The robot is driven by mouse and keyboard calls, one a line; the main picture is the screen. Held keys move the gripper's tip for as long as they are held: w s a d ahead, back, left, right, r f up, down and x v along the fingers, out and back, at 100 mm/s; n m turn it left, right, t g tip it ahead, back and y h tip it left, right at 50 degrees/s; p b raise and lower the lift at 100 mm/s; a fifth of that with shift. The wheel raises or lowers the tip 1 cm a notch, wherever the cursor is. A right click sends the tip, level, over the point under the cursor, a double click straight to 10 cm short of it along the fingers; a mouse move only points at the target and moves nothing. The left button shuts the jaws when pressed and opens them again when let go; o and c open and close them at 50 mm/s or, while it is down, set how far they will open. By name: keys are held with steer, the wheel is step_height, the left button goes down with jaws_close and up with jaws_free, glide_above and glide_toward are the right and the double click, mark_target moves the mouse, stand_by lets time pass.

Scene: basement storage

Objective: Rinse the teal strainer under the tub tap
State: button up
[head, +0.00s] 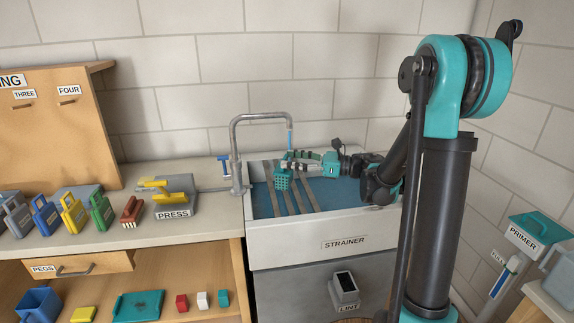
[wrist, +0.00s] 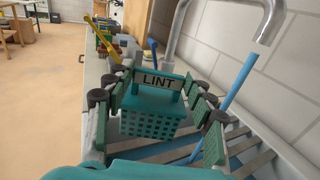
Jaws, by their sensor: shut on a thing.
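The teal strainer (head: 283,181) is a small perforated basket. In the wrist view the strainer (wrist: 150,118) hangs upright below a bar labelled LINT. My gripper (head: 287,162) is shut on the strainer, with fingers on both sides of it in the wrist view (wrist: 155,98). It holds the strainer over the tub (head: 300,235). The grey tap (head: 262,118) arches above. A blue stream (head: 290,139) runs down from its spout. In the wrist view the stream (wrist: 238,80) passes right of the basket, near the right finger; I cannot tell whether it wets the strainer.
Brown slats (head: 305,199) cross the tub. A blue lever (head: 223,163) stands left of the tap. The PRESS block (head: 174,212), a red brush (head: 132,211) and several coloured caddies line the counter on the left. A LINT bin (head: 344,290) is on the tub's front.

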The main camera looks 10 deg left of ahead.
steer(key=s+r, duration=0.4)
steer(key=s, duration=0.1)
stand_by(0.4)
stand_by(0.3)
